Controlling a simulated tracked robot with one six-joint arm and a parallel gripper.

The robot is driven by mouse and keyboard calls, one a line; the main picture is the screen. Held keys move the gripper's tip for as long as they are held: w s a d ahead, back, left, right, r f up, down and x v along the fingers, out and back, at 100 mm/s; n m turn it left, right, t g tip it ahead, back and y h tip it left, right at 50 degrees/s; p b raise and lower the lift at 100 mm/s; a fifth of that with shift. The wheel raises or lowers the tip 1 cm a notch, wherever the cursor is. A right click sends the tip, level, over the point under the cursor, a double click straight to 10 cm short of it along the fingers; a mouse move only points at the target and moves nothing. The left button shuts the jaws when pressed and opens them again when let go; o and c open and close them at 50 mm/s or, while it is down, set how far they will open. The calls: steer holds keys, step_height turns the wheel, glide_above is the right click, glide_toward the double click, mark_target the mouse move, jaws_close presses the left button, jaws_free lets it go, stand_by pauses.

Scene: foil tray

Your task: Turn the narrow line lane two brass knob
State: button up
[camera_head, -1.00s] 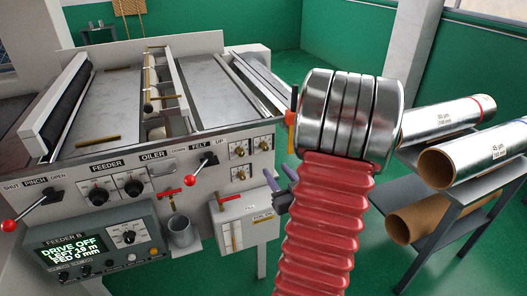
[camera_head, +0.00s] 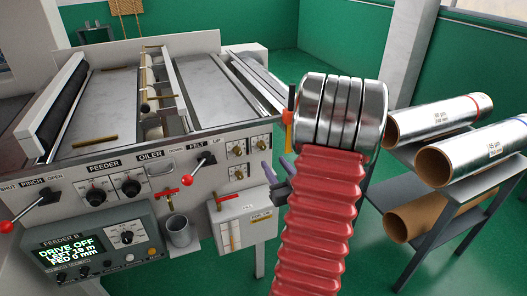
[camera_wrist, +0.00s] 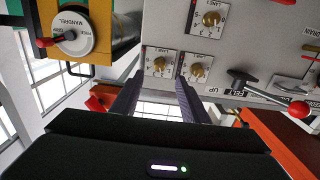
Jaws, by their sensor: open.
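Several brass knobs on small white plates sit at the right end of the machine's front panel. In the wrist view, one brass knob (camera_wrist: 159,65) lies just beyond and between my fingertips, with a second knob (camera_wrist: 198,70) to its right and a third knob (camera_wrist: 210,18) above. The head view also shows the upper left knob (camera_head: 238,153) and upper right knob (camera_head: 262,143). The lane labels are too small to read surely. My gripper (camera_wrist: 158,82) is open and empty, apart from the knobs; its fingers also show in the head view (camera_head: 275,171).
A red-knobbed lever (camera_head: 207,160) stands left of the knobs. A white box with a red handle (camera_head: 240,213) hangs below them. A dial marked mandrel (camera_wrist: 72,33) is at the wrist view's left. A rack of foil rolls (camera_head: 437,164) stands right of my arm.

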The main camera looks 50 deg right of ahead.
mark_target(263, 149)
steer(key=x, duration=0.9)
steer(key=shift+w+d, duration=0.15)
steer(key=shift+w, duration=0.15)
steer(key=shift+c, duration=0.6)
steer(key=c, duration=0.9)
jaws_close()
